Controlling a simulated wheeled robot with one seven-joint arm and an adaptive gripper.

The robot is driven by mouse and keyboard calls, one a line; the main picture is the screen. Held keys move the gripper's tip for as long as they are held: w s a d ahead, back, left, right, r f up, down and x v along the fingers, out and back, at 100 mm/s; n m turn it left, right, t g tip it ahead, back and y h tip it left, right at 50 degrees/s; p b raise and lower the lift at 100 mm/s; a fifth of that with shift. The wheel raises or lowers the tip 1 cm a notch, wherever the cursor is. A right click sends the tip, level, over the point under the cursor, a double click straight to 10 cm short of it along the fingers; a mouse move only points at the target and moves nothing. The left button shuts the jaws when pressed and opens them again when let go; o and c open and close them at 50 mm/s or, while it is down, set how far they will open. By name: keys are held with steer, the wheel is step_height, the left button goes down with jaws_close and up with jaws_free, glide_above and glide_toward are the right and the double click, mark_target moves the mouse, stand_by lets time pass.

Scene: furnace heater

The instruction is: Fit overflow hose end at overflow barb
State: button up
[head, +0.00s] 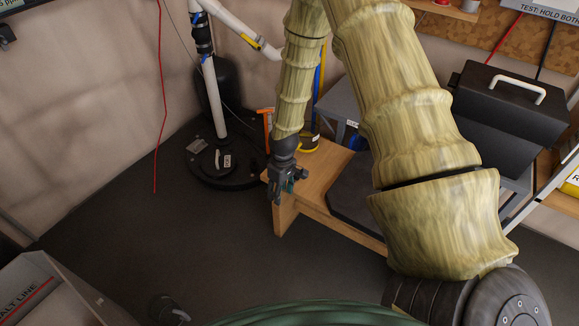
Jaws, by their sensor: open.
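My gripper (284,189) hangs at the end of my sleeved arm in the middle of the head view, fingers pointing down. It is open and small in the picture, in front of the left end of a wooden bench (313,187). I cannot make out anything held between its fingers. A dark green curved form (320,313) shows at the bottom edge; I cannot tell what it is. I cannot identify the overflow hose end or the overflow barb in this view. My arm covers much of the middle and right.
A white pipe stand (216,100) on a round black base (205,160) stands behind left. A black box with a white handle (512,95) is at the right. A grey cabinet (50,292) marked "ALT LINE" is at lower left. The dark floor (150,235) left of the bench is clear.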

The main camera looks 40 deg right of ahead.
steer(key=w+d+r+n, duration=0.1)
steer(key=w+d+r, duration=0.6)
steer(key=d+r, duration=0.2)
steer(key=shift+h, duration=0.4)
steer(key=f, duration=0.5)
steer(key=f+b, duration=0.1)
steer(key=f, duration=0.4)
steer(key=shift+w+a+f, duration=0.1)
steer(key=shift+a+f, duration=0.1)
steer(key=shift+f, duration=0.05)
steer(key=c, duration=0.9)
